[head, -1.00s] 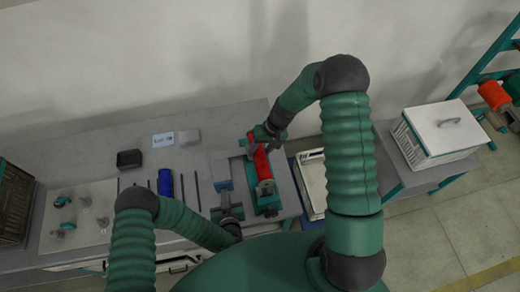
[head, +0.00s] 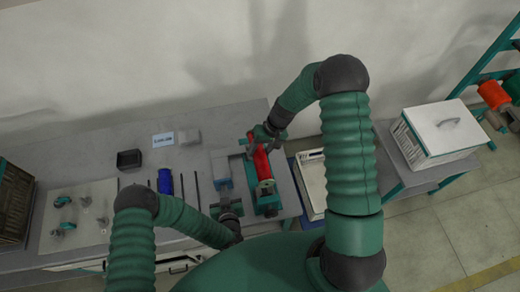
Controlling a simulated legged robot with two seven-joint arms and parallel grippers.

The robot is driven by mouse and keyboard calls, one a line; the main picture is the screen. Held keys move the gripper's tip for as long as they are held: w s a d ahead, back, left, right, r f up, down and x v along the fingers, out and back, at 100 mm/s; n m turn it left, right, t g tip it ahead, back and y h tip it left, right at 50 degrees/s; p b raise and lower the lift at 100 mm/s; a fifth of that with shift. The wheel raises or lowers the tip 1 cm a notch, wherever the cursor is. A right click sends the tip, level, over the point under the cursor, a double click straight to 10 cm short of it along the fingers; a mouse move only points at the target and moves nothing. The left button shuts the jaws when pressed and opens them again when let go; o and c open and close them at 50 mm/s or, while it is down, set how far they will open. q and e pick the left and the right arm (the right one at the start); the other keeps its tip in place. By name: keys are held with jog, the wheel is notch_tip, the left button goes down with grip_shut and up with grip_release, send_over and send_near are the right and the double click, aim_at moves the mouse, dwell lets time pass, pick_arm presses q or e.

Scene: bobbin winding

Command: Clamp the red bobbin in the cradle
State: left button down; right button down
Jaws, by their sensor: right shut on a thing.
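The red bobbin (head: 261,164) lies lengthwise in the teal cradle (head: 268,209) on the right part of the bench. My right gripper (head: 260,143) is at the bobbin's far end and is shut on it, hiding part of that end. My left gripper (head: 229,201) is low beside the near left side of the cradle, by a grey-blue fixture (head: 221,170). Its fingers are too small and dark to tell whether they are open. I cannot tell from here whether the bobbin is fully seated.
A blue spool (head: 165,181) and several dark rods stand left of the cradle. A black box (head: 129,158) and a label card (head: 163,140) sit behind.

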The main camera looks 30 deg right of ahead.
aim_at(223, 183)
pick_arm(q)
jog(key=shift+w+d+r, duration=0.1)
jog(key=shift+w+d, duration=0.15)
jog(key=shift+w, duration=0.65)
jog(key=shift+w+d+r, duration=0.1)
jog(key=shift+w+d, duration=0.1)
jog(key=shift+w, duration=0.7)
pick_arm(e)
jog(key=shift+f, duration=2.95)
jog(key=shift+f, duration=1.4)
jog(key=c, duration=0.6)
grip_release()
